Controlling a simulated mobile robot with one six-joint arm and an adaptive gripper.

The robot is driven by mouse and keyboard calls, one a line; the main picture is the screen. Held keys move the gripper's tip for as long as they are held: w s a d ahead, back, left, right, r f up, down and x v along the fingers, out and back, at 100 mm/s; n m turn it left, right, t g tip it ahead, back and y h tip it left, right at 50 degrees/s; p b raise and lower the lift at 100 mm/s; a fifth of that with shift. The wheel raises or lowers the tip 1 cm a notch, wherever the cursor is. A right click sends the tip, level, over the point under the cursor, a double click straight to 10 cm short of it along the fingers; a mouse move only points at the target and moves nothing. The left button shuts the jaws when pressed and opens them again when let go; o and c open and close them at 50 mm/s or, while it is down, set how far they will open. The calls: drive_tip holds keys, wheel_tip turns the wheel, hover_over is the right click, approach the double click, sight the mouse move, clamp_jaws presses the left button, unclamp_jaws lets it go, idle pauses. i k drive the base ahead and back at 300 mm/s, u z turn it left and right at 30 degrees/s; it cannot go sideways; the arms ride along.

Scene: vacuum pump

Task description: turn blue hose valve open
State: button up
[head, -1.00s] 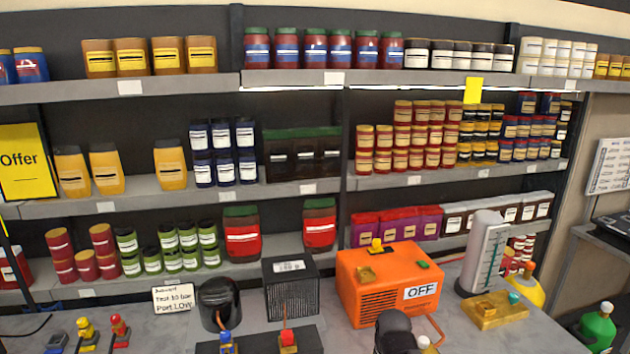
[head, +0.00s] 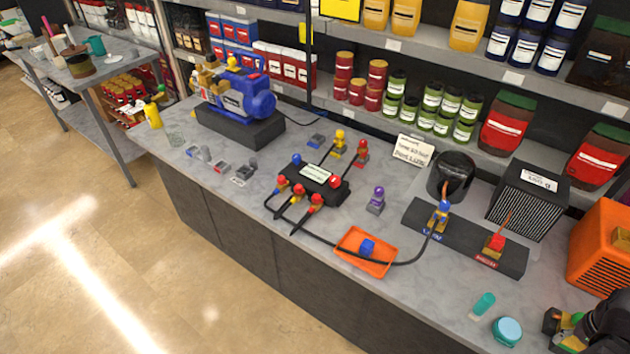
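In the head view, a valve with a blue top (head: 443,212) stands on the left part of a long black block (head: 465,240). A black hose joins it and runs left past an orange tray. A black manifold box (head: 322,188) with a white label sits on the worktop, with several red-topped fittings and a blue knob (head: 296,159) around it. I cannot tell whether the blue-topped valve is open or shut. My gripper (head: 575,335) is partly visible at the bottom right, cut by the frame edge and well apart from the valve; its fingers cannot be made out clearly.
A red-topped valve (head: 495,243) stands on the same block. The orange tray (head: 366,266) holds a blue piece. A purple-topped fitting (head: 377,200), a blue pump (head: 238,95), a black cylinder (head: 451,175) and a teal jar (head: 507,330) are also on the worktop.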

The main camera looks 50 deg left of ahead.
sight(281, 180)
drive_tip(key=z, duration=1.05)
drive_tip(key=k, duration=0.1)
drive_tip(key=u, duration=3.05)
drive_tip(key=k, duration=0.95)
drive_tip(key=z, duration=0.2)
drive_tip(key=i, duration=0.65)
drive_tip(key=u, duration=0.05)
